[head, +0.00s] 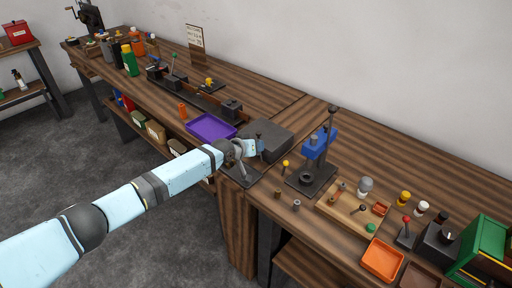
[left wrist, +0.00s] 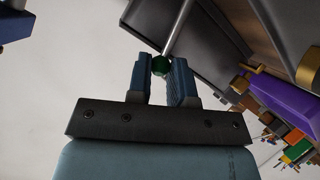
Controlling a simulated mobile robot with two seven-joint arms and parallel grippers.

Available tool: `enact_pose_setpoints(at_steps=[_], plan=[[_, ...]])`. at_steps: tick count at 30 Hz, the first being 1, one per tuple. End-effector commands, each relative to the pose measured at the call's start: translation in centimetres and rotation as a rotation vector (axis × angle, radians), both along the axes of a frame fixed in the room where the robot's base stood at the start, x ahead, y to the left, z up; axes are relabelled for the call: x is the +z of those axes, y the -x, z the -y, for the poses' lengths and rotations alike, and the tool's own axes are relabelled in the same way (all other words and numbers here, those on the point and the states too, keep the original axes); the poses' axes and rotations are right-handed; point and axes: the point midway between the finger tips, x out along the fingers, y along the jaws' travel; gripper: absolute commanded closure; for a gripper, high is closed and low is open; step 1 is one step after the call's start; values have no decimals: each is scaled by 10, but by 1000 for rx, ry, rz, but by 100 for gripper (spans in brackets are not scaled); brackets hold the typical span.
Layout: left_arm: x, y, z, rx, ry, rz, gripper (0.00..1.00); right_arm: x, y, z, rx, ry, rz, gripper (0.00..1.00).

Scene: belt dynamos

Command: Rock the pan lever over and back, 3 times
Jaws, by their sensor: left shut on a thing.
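The pan lever is a thin metal rod (left wrist: 179,27) with a dark green knob (left wrist: 160,66) at its end. My left gripper (head: 256,147) is at the front edge of the bench, beside a wide dark grey pan or box (head: 282,141). In the left wrist view my left gripper (left wrist: 160,77) has its two blue fingers closed around the green knob. The rod slants away from the knob toward the dark grey body. The lever's foot is hard to make out, and in the head view the gripper hides most of the lever. My right gripper does not show.
A purple tray (head: 209,128) and an orange cylinder (head: 182,111) stand left of the pan. A blue press (head: 319,143) stands to its right, with a small yellow-knobbed lever (head: 285,164) between. A wooden board (head: 341,213) with small parts lies farther right.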

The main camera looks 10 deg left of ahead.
Motion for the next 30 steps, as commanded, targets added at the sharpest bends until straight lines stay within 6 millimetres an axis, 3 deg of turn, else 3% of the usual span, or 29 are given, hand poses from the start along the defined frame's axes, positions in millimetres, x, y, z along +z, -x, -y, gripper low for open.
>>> enact_pose_setpoints(at_steps=[1,3,4,17,30], plan=[[-1,0,0,0,-1,-1,73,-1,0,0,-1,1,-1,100],[-1,0,0,0,-1,-1,57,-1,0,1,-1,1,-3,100],[-1,0,0,0,-1,-1,54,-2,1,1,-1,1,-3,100],[4,9,-7,0,1,-3,54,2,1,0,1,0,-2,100],[44,74,-57,0,-2,0,54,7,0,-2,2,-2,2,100]])
